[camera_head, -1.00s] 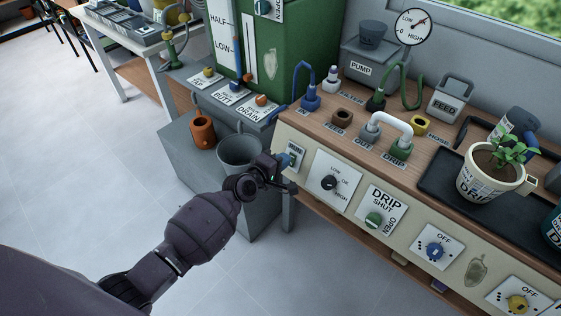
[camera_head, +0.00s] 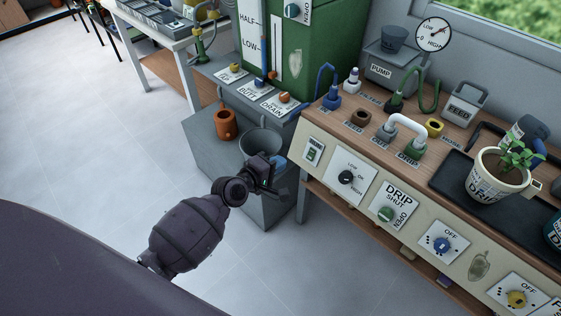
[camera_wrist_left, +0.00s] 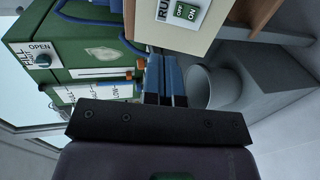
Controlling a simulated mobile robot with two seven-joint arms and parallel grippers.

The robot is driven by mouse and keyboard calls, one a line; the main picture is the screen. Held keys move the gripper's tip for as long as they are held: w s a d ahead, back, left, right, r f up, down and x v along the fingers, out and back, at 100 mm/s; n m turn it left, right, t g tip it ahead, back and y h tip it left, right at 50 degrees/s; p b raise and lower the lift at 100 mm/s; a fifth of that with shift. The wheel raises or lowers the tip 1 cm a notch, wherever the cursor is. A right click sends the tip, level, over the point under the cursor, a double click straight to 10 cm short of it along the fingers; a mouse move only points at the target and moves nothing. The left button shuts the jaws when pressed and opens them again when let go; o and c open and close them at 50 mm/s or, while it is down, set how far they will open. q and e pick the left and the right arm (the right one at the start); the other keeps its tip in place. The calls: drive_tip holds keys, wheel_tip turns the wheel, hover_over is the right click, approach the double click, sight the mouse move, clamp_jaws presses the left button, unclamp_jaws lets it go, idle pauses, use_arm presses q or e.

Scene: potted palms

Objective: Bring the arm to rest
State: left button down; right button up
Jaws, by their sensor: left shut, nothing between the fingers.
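My left gripper (camera_head: 281,165) is in front of the grey bucket (camera_head: 260,141), to the left of the workbench's front panel, apart from it. In the left wrist view its blue fingers (camera_wrist_left: 163,80) are together with nothing between them. The grey bucket (camera_wrist_left: 212,87) shows just right of the fingers there. The front panel (camera_head: 330,170) carries a small switch plate (camera_head: 313,152), which reads ON in the left wrist view (camera_wrist_left: 187,12). My right gripper is not in view.
The green tank (camera_head: 290,45) stands behind, with tap, butt and drain labels below it. The workbench top (camera_head: 345,122) holds hose fittings, a pump (camera_head: 390,75), a feed box (camera_head: 459,105) and a potted plant (camera_head: 497,175). Open floor (camera_head: 90,130) lies to the left.

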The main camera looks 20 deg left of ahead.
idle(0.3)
use_arm(q)
drive_tip(key=s+a+m+g+y+p, duration=0.1)
drive_tip(key=s+m, duration=0.6)
drive_tip(key=s, duration=0.7)
drive_tip(key=s+a+f+m+g+y+p, duration=0.1)
drive_tip(key=s+a+m+g+y+p, duration=0.1)
drive_tip(key=s+m, duration=0.6)
drive_tip(key=s+a+y+p, duration=0.1)
drive_tip(key=s+y, duration=0.1)
drive_tip(key=s, duration=0.5)
drive_tip(key=shift+s+a+f, duration=0.15)
drive_tip(key=shift+a+f, duration=0.05)
drive_tip(key=shift+a, duration=0.2)
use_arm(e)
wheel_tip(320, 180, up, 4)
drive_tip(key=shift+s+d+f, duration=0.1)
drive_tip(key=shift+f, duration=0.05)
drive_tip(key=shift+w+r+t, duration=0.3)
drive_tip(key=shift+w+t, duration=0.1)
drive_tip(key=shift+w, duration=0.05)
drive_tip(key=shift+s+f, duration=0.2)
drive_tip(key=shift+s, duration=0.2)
